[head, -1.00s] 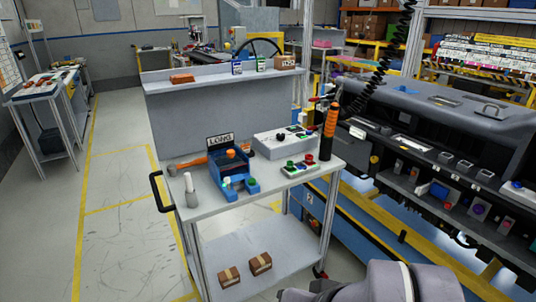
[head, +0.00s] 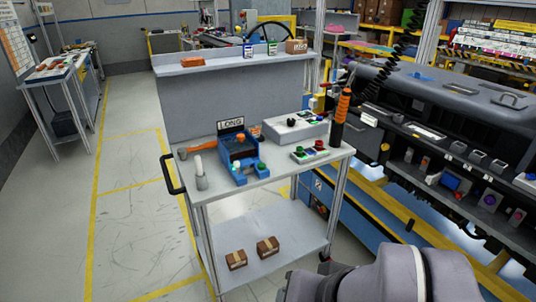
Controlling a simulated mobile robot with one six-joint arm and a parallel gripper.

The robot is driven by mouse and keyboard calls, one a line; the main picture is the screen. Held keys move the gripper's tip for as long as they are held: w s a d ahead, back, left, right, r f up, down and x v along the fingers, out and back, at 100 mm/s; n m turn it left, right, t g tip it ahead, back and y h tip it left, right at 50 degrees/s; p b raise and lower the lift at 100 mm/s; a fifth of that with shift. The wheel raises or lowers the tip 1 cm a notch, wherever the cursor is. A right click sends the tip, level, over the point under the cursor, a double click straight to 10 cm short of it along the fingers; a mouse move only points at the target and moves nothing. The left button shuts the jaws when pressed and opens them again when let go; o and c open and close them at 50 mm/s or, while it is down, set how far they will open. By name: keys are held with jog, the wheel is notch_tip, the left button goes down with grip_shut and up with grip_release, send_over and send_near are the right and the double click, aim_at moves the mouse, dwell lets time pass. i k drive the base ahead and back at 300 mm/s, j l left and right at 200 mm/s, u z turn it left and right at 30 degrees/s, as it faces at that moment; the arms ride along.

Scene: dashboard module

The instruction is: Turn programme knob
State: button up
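A light grey box (head: 297,129) with small dark knobs on top stands at the back right of the cart's top. Which knob is the programme knob cannot be told at this size. In front of it is a panel (head: 308,152) with green and red buttons. The dark dashboard (head: 440,110) is at the right, with small modules and switches along its lower ledge. My gripper is out of view. Only a grey link of my arm shows at the bottom right, in front of the cart and dashboard.
The grey cart (head: 262,187) also carries a blue fixture (head: 240,160), an orange-handled tool (head: 198,147) and an upright orange-and-black tool (head: 340,118). Two brown boxes (head: 267,247) lie on its lower shelf. Yellow rails (head: 385,210) run below the dashboard. The floor at left is clear.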

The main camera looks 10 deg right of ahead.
aim_at(290, 122)
jog(key=i+l, duration=0.2)
jog(key=i, duration=0.3)
jog(key=i+l+u, duration=0.1)
jog(key=i, duration=0.45)
jog(key=i+l, duration=0.3)
jog(key=i, duration=0.2)
jog(key=i+l+u, duration=0.1)
jog(key=i+l, duration=0.15)
jog(key=i, duration=0.25)
